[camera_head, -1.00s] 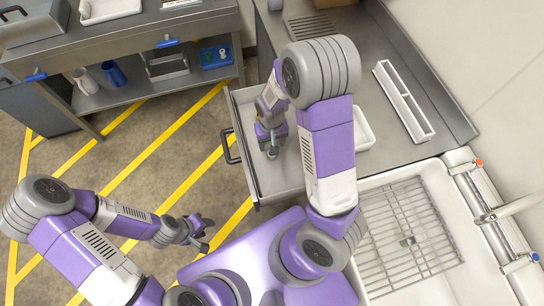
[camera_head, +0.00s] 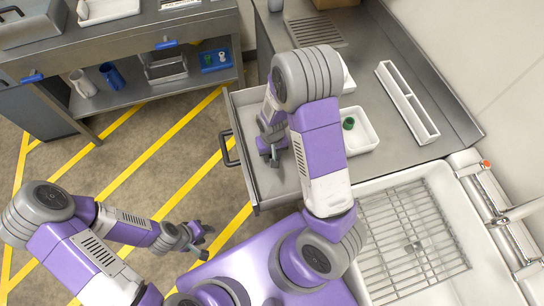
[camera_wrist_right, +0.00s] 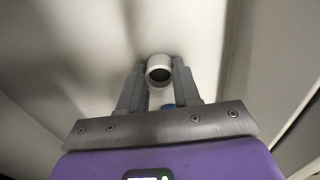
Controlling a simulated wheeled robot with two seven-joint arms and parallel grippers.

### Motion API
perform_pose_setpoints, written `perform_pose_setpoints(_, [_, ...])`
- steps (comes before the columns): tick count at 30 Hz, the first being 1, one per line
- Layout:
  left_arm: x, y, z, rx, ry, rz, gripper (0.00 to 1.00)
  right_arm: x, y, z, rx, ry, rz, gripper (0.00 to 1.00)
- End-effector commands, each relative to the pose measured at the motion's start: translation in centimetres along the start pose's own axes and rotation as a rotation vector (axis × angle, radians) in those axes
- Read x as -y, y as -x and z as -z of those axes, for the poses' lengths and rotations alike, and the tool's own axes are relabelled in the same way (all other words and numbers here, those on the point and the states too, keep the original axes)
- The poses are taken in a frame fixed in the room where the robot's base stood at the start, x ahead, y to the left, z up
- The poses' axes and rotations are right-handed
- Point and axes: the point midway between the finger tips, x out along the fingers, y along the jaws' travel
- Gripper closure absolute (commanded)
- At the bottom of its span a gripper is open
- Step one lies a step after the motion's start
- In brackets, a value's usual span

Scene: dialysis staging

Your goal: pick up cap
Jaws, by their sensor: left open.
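A small white round piece with a dark hollow (camera_wrist_right: 159,70), likely the cap, lies between the fingertips of my right gripper (camera_wrist_right: 160,68) in the right wrist view. The fingers are close on both sides of it; I cannot tell whether they press on it. In the head view my right gripper (camera_head: 271,158) is low inside the open drawer (camera_head: 277,188), and the white piece is not clear there. My left gripper (camera_head: 202,238) is open and empty above the floor, left of the drawer.
A white tray (camera_head: 372,136) with a green piece (camera_head: 348,123) stands on the counter right of my right arm. A sink with a wire rack (camera_head: 412,245) is at the lower right. A blue tray (camera_head: 216,60) with small pieces sits on the left shelf.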

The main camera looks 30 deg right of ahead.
Motion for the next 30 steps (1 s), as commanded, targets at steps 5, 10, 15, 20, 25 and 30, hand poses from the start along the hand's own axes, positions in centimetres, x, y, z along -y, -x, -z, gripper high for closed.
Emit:
perform_pose_setpoints(5, [0.0, 0.0, 0.0, 0.000, 0.000, 0.000, 0.57, 0.0, 0.0, 0.0, 0.000, 0.000, 0.000, 0.96])
perform_pose_setpoints(10, [0.0, 0.0, 0.0, 0.000, 0.000, 0.000, 0.57, 0.0, 0.0, 0.0, 0.000, 0.000, 0.000, 0.97])
perform_pose_setpoints(15, [-0.1, 0.2, 0.0, 0.000, 0.000, 0.000, 0.57, 0.0, 0.4, 0.0, -0.001, 0.000, 0.000, 0.97])
perform_pose_setpoints(20, [-0.3, 0.8, 0.0, 0.000, 0.000, 0.000, 0.57, 0.0, 2.0, 0.1, -0.003, 0.000, 0.001, 0.97])
perform_pose_setpoints(25, [-0.7, 1.9, -0.1, 0.000, 0.000, 0.000, 0.57, 0.0, 5.1, 0.1, -0.005, 0.001, 0.001, 0.97])
perform_pose_setpoints(30, [-1.2, 3.3, -0.1, 0.000, 0.000, 0.000, 0.57, 0.1, 9.0, 0.1, -0.006, 0.001, 0.003, 0.97])
